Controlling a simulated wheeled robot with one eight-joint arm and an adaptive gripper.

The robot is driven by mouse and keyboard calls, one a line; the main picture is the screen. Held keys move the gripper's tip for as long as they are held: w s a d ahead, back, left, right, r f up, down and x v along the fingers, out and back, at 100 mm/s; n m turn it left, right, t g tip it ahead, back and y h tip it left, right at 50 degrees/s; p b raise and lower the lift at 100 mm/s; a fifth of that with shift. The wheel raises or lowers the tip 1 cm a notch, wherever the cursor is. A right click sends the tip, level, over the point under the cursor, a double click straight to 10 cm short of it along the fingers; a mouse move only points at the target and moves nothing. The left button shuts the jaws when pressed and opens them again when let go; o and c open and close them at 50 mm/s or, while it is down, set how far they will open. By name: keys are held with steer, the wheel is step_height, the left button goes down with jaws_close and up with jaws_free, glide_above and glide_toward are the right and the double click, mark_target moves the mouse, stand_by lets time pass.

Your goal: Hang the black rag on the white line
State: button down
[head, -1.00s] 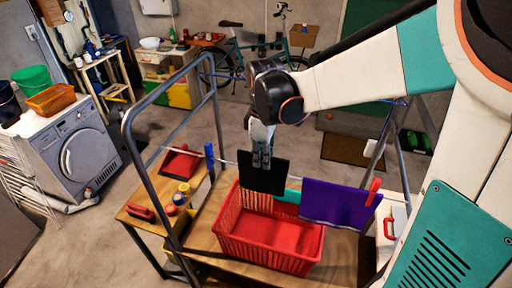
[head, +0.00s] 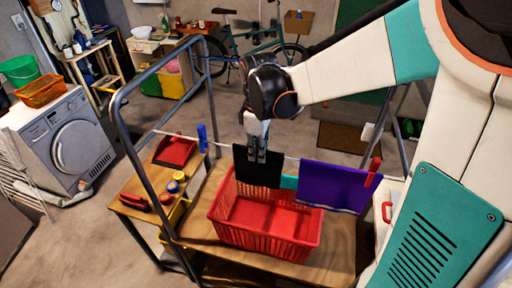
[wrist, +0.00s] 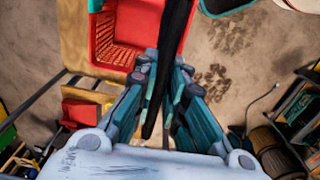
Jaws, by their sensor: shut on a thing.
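The black rag (head: 257,168) hangs upright from my gripper (head: 257,152), which is shut on its upper edge. In the head view the rag's top lies almost level with the white line (head: 221,145); I cannot tell whether it touches or drapes over it. In the wrist view the rag (wrist: 172,55) is a dark, nearly edge-on strip between the fingers of my gripper (wrist: 165,80). The line runs across the grey metal frame.
A red basket (head: 265,238) stands on the wooden board below the line. A blue clip (head: 202,138) and a red clip (head: 374,172) stand up near the line's ends. The grey frame (head: 120,104) rises at left.

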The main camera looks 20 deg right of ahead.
steer(key=c, duration=1.6)
jaws_free()
steer(key=shift+o, duration=0.2)
step_height(320, 180, up, 12)
steer(key=s+f+m+t, duration=0.4)
steer(key=s+m+t, duration=0.3)
steer(key=s+m, duration=0.6)
step_height(320, 180, down, 23)
steer(key=s+n+b, duration=0.2)
steer(key=b, duration=2.1)
